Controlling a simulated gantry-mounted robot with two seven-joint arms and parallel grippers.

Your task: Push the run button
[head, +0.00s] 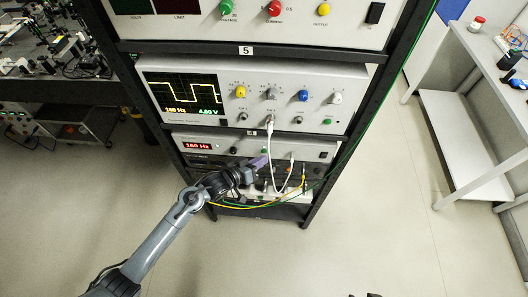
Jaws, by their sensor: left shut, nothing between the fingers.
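My left arm reaches in from the lower left, and its gripper (257,163) is in front of the lower units of the rack. The fingers are shut and empty, with a purplish tip close to the front of the signal unit (215,148), whose red display reads 160 Hz. I cannot tell whether the tip touches a panel. My gripper and wrist hide part of the panels below the display.
An oscilloscope (183,97) with a yellow square wave sits above the signal unit. White cables (271,150) hang just right of my gripper; yellow and green leads (240,206) loop below. Black rack posts (376,95) flank the units. The floor (400,200) at right is clear.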

